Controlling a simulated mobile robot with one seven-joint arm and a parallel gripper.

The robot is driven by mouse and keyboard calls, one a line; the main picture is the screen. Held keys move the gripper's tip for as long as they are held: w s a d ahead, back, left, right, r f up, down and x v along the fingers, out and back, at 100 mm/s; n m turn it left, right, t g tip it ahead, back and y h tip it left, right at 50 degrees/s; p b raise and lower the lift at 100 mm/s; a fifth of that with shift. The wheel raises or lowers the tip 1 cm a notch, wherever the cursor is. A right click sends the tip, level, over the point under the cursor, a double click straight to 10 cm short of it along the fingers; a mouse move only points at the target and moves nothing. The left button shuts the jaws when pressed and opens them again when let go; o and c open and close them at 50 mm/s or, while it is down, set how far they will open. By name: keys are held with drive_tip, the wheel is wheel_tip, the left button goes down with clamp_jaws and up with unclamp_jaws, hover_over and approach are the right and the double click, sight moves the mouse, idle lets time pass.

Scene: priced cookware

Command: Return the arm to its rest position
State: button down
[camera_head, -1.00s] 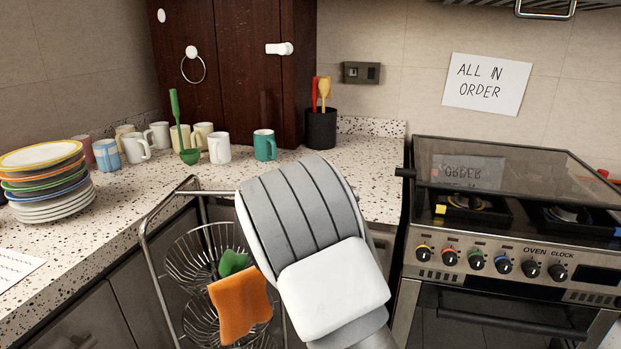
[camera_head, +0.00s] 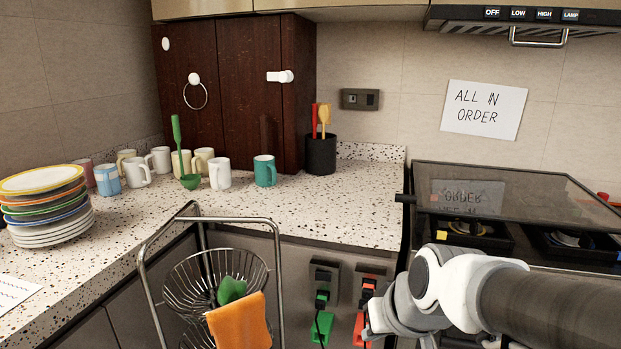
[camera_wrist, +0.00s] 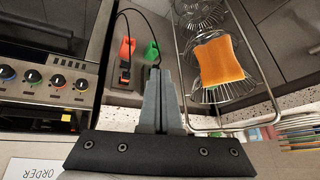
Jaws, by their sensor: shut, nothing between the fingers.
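My gripper (camera_wrist: 160,84) shows in the wrist view with its two grey fingers together and nothing between them. In the head view my arm reaches in from the lower right, in front of the stove, and the fingers themselves are hidden or out of frame. In the wrist view the fingertips point toward the cabinet front, beside the wire basket rack (camera_wrist: 179,60) and near the red plug (camera_wrist: 127,49) and green plug (camera_wrist: 151,52).
The stove (camera_head: 500,245) is close to my arm. The basket rack (camera_head: 146,262) holds an orange cloth (camera_head: 238,320). Stacked plates (camera_head: 45,212), several mugs and a utensil holder (camera_head: 320,155) stand on the speckled counter (camera_head: 330,212). The counter's front middle is clear.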

drive_tip(key=s+d+r+m+h, duration=0.15)
drive_tip(key=s+d+r, duration=0.25)
drive_tip(key=s, duration=0.7)
wheel_tip(320, 180, up, 19)
drive_tip(key=p, duration=1.9)
drive_tip(key=shift+w+d+g, duration=0.15)
drive_tip(key=shift+w+g, duration=0.15)
